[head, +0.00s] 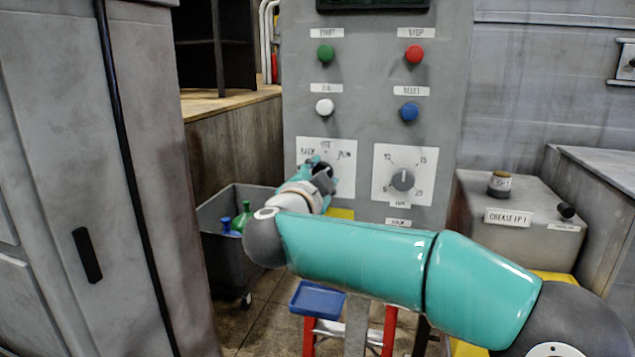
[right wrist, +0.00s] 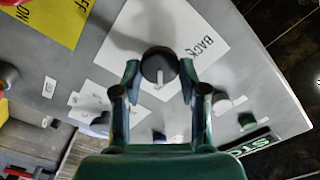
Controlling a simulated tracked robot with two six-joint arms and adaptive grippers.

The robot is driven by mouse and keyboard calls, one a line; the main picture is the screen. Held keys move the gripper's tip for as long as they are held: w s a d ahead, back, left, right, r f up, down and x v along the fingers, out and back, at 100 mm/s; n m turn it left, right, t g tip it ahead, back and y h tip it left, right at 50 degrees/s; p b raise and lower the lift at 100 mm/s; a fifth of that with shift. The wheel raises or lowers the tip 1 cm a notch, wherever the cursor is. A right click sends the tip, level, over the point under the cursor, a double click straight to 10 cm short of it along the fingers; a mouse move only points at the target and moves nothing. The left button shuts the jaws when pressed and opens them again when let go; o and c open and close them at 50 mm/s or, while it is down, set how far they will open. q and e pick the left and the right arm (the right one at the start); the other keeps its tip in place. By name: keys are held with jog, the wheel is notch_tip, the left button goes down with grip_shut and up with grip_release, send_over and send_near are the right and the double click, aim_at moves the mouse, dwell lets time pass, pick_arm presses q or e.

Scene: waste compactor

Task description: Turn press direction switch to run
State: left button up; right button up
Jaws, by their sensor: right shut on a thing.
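The press direction switch is a dark round knob (right wrist: 157,62) on a white plate (head: 348,183) marked BACK at left and RUN at right in the head view. My right gripper (head: 317,170) is at this knob and covers part of it. In the right wrist view my right gripper (right wrist: 160,76) has one finger on each side of the knob and is shut on it. The knob's white mark points to the bottom of the wrist picture. The BACK label shows there, while RUN is hidden. My left gripper is not in view.
A numbered dial (head: 403,180) sits right of the switch plate. Green (head: 325,55), red (head: 415,54), white (head: 324,106) and blue (head: 409,112) buttons are above. A grey bin (head: 216,240) and blue-topped step stool (head: 318,300) stand below; a grey box (head: 520,222) is at right.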

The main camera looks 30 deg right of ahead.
jog(key=shift+d+r+m, duration=0.15)
jog(key=shift+r+m, duration=0.05)
jog(key=shift+m, duration=0.1)
jog(key=o, duration=0.8)
jog(key=shift+c, duration=0.2)
jog(key=o, duration=0.4)
jog(key=shift+d+f, duration=0.1)
jog(key=shift+f, duration=0.05)
jog(key=shift+a, duration=0.25)
jog(key=v, duration=1.1)
jog(key=shift+s+a+f, duration=0.1)
jog(key=shift+s+a, duration=0.15)
jog(key=shift+a, duration=0.05)
